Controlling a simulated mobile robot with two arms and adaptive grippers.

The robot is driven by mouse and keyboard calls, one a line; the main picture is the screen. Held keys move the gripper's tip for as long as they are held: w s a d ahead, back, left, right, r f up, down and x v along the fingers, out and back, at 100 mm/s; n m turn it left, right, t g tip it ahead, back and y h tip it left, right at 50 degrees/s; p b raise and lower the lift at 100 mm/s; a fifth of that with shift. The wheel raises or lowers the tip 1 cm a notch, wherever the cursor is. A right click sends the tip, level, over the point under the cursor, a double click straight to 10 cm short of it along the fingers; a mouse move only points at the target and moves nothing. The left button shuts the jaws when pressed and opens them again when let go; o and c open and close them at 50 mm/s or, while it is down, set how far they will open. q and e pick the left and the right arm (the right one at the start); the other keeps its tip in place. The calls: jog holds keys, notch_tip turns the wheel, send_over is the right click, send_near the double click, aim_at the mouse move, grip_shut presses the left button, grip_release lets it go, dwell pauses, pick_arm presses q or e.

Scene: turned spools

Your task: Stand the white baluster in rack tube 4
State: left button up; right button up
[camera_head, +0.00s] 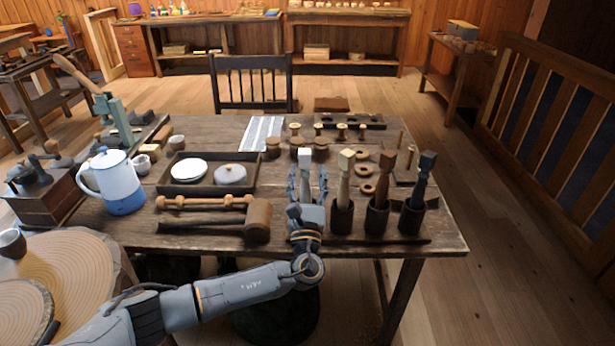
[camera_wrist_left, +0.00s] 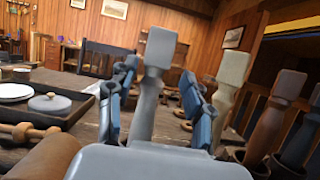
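The white baluster (camera_head: 305,165) stands upright at the left end of a row of balusters. Its foot is hidden behind my left gripper (camera_head: 308,186), so I cannot see what it stands in. In the left wrist view the baluster (camera_wrist_left: 153,80) looks grey and rises between the two blue fingers of the gripper (camera_wrist_left: 160,108). The fingers are open, with a gap visible on each side of the shaft. Dark rack tubes (camera_head: 342,217) stand to the right; no tube numbers are readable. My right gripper is not in view.
Cream (camera_head: 345,166), brown (camera_head: 386,164) and dark blue (camera_head: 424,168) balusters stand in tubes close to the right. A wooden mallet (camera_head: 257,220) lies close to the left. A dark tray (camera_head: 172,186) and a blue-white jug (camera_head: 122,189) are further left.

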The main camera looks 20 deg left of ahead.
pick_arm(q)
jog(key=v, duration=1.2)
jog(key=shift+d, duration=0.1)
dwell(0.4)
